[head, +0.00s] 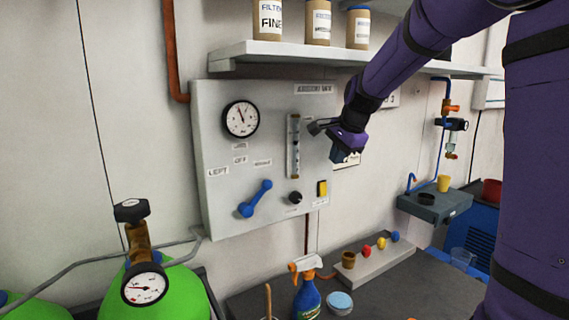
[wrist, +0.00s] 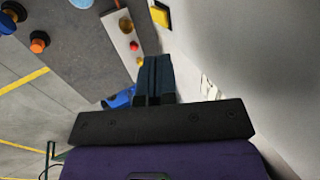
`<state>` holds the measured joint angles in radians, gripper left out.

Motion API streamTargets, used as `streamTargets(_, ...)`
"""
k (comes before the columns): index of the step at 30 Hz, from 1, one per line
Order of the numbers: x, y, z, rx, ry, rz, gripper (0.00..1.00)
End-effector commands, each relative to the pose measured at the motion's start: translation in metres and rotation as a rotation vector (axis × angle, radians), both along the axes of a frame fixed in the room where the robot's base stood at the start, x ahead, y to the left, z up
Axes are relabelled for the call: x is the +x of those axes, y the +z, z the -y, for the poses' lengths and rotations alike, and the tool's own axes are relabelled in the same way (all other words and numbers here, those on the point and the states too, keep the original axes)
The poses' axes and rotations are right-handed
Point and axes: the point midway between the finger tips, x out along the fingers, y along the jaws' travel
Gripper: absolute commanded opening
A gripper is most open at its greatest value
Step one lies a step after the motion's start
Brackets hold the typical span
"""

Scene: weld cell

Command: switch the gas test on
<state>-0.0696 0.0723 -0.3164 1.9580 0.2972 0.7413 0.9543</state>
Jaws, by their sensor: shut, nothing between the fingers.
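The grey gas panel (head: 215,125) hangs on the wall. In the wrist view my shut fingers (wrist: 156,70) point towards the switch's side of the picture.
The panel also carries a gauge (head: 240,119), a flow tube (head: 293,147), a blue lever (head: 255,199) and a black knob (head: 295,197). A shelf (head: 290,53) with several jars is above. A spray bottle (head: 307,297) and a knob strip (head: 385,265) stand on the bench below.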

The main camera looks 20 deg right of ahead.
Motion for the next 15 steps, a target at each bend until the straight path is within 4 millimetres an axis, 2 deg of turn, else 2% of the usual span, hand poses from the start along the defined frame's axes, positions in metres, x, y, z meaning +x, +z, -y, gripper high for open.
streamTargets(5, -0.005, 0.002, -0.002, -0.005, 0.018, 0.002, 0.00)
streamTargets(8, -0.021, 0.010, -0.008, -0.023, 0.078, 0.012, 0.00)
streamTargets(11, -0.049, 0.021, -0.020, -0.057, 0.182, 0.025, 0.00)
streamTargets(15, -0.097, 0.034, -0.038, -0.128, 0.364, 0.049, 0.00)
